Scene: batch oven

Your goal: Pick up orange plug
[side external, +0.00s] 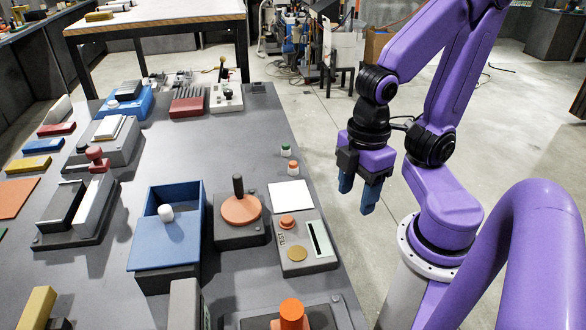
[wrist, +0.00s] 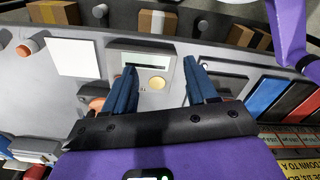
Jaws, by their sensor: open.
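A small orange-topped plug (side external: 293,167) with a pale base stands upright near the table's right edge, behind a white square pad (side external: 290,195). In the wrist view an orange plug (wrist: 26,49) shows at the left, beside the white pad (wrist: 75,57). My gripper (side external: 358,193) is open and empty, with blue fingers pointing down. In the side view it hangs right of the table edge, higher than the plug and apart from it. In the wrist view the fingers (wrist: 160,68) frame part of the test box, not the plug.
A green-topped plug (side external: 286,150) stands just behind the orange one. The grey test box (side external: 305,245) has an orange button. An orange disc with a dark handle (side external: 240,210), a blue bin (side external: 168,255) and a larger orange knob (side external: 291,312) are nearby. Table left of the plugs is clear.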

